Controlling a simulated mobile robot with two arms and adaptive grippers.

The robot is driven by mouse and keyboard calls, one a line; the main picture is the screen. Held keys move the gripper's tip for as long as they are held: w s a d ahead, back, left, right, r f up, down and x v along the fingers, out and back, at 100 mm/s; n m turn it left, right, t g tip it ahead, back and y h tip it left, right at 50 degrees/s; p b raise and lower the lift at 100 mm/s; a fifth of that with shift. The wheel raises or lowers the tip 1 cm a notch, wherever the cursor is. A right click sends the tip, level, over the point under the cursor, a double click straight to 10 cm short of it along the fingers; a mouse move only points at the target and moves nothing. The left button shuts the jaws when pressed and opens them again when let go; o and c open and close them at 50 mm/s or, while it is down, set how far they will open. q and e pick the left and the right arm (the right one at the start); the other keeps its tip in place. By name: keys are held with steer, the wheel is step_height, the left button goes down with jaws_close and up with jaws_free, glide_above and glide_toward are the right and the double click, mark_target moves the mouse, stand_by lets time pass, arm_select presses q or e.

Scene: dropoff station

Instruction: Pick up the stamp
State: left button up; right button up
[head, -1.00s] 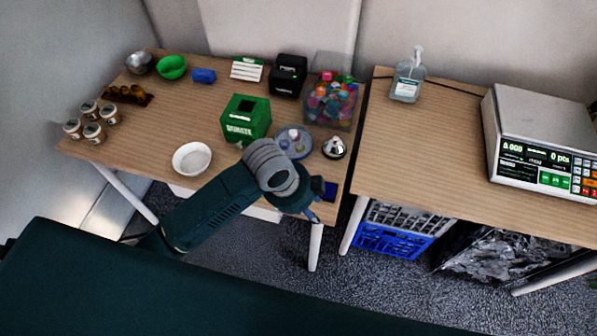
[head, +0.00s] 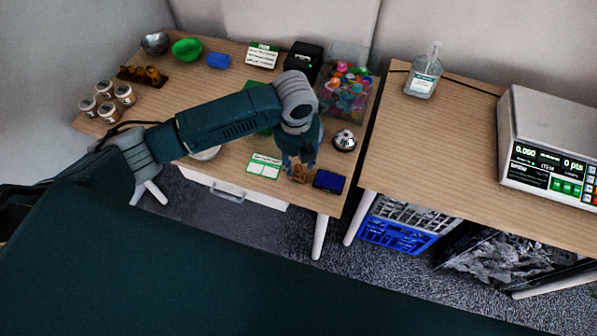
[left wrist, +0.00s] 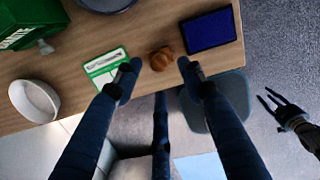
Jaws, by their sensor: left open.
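The stamp (left wrist: 161,58), with a brown rounded handle, stands near the front edge of the left table, between a green-and-white card and a blue ink pad (left wrist: 209,30). In the head view the stamp (head: 299,174) is partly covered by my left gripper (head: 298,164). My left gripper (left wrist: 158,66) is open and empty, with its fingertips apart on either side of the stamp in the left wrist view. I cannot tell its exact height above the table. My right gripper (left wrist: 272,100) shows at the right of the left wrist view, over the floor, with its fingers apart.
The green-and-white card (head: 264,165) lies left of the stamp. A silver bell (head: 344,140) and a bin of colourful items (head: 345,97) stand behind. A white bowl (left wrist: 35,101) and a green box (left wrist: 30,22) are to the left. The table's front edge is close.

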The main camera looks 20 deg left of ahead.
mark_target(298, 167)
arm_select(q)
steer(key=f, duration=0.2)
steer(key=w+f+p, duration=0.1)
steer(key=f, duration=0.2)
steer(key=shift+a+f, duration=0.1)
steer(key=shift+f, duration=0.2)
steer(key=shift+c, duration=0.5)
jaws_close()
